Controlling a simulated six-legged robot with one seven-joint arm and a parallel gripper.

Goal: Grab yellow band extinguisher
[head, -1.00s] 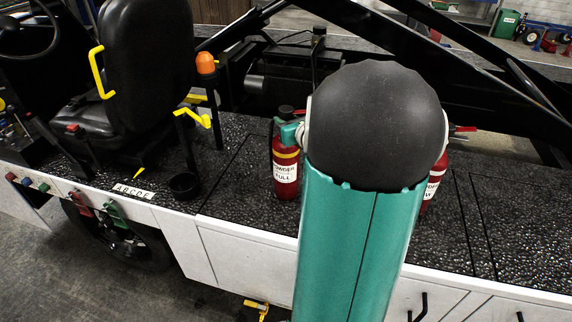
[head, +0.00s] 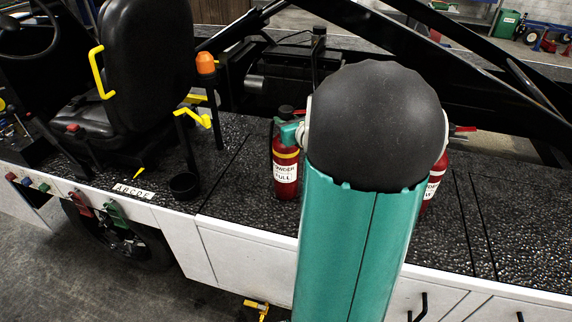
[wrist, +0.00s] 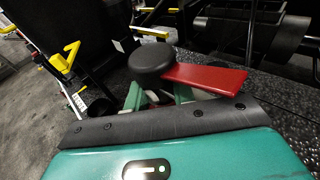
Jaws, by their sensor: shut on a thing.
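The yellow band extinguisher (head: 286,178) is a red cylinder with a yellow stripe and a white label. It stands upright on the black textured deck, left of my arm in the head view. My gripper (head: 291,133) is at its top, partly hidden behind my arm. In the wrist view, my gripper (wrist: 160,97) is shut on the extinguisher's head, with teal fingers on both sides. The extinguisher's round black cap (wrist: 151,66) and red lever (wrist: 205,77) show above the fingers. Its body is hidden there.
A second red extinguisher (head: 433,183) stands right of my arm, mostly hidden by it. A black seat (head: 148,70) with yellow handles and an orange beacon (head: 205,63) are to the left. Black beams (head: 480,60) slant behind. The deck (head: 236,180) is clear just left of the extinguisher.

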